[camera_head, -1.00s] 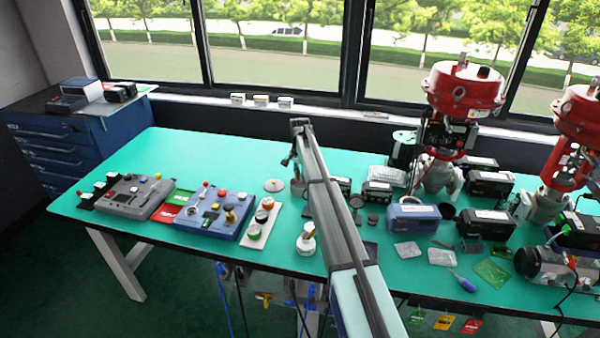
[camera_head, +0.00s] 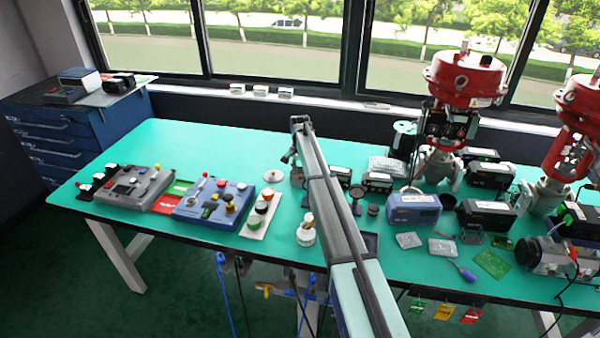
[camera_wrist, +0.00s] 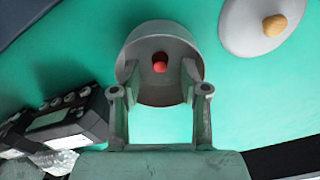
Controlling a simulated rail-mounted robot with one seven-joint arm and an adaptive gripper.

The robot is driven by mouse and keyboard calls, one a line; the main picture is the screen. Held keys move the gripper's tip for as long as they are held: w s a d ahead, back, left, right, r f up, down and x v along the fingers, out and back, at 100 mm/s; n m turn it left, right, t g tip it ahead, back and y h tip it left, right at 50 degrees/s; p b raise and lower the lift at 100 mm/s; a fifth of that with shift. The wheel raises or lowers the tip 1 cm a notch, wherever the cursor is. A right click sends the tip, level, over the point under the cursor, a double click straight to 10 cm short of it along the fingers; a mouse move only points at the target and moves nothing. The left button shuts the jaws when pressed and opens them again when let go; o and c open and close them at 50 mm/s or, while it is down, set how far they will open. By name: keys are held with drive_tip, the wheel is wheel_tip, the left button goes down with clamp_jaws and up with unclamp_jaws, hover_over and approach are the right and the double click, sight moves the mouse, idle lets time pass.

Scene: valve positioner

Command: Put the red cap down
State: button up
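In the wrist view a small red knob-like piece (camera_wrist: 160,62), taken as the red cap, sits at the middle of a round grey cup-shaped part (camera_wrist: 158,36). My gripper (camera_wrist: 160,70) has its two fingers apart, one on each side of the red piece, with clear gaps to it. The fingertips overlap the grey part's rim; whether they touch it I cannot tell. In the head view my arm hides most of this spot; a little grey shows beside the arm's end.
A pale round lid with an orange knob (camera_wrist: 275,25) lies close by; it also shows in the head view (camera_head: 273,176). A white jar (camera_head: 306,234) stands nearer. Black instruments (camera_wrist: 68,122) are at the left of the wrist view. The back left of the green table (camera_head: 200,145) is clear.

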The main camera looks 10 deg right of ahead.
sight(300, 177)
idle(0.4)
wheel_tip(300, 177, up, 7)
drive_tip(key=p, duration=0.2)
drive_tip(key=shift+p, duration=0.35)
